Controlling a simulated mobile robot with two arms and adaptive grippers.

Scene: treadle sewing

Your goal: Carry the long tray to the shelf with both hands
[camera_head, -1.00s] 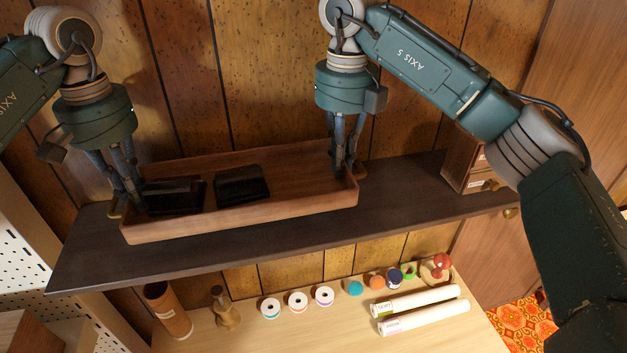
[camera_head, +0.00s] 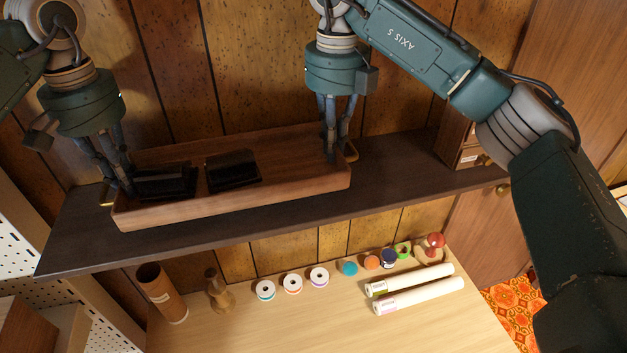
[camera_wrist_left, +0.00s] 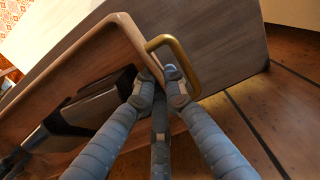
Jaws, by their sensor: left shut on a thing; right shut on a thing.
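The long wooden tray (camera_head: 240,206) is at the dark shelf (camera_head: 390,196), over its top; I cannot tell whether it rests on it or hangs just above. Two black boxes lie in its left half, one at the left end (camera_head: 165,183) and one nearer the middle (camera_head: 232,170). My left gripper (camera_head: 122,188) is shut on the tray's left end, by a brass handle that shows in the left wrist view (camera_wrist_left: 181,52). My right gripper (camera_head: 335,152) is shut on the tray's right end, beside the other brass handle (camera_head: 351,151). The fingertips are partly hidden.
A small wooden drawer cabinet (camera_head: 462,147) stands on the shelf's right end. Bare shelf lies between it and the tray. Below is a light table (camera_head: 330,315) with thread spools, paper rolls (camera_head: 420,296) and a brown cylinder (camera_head: 162,292). A wood-panelled wall (camera_head: 240,60) stands behind.

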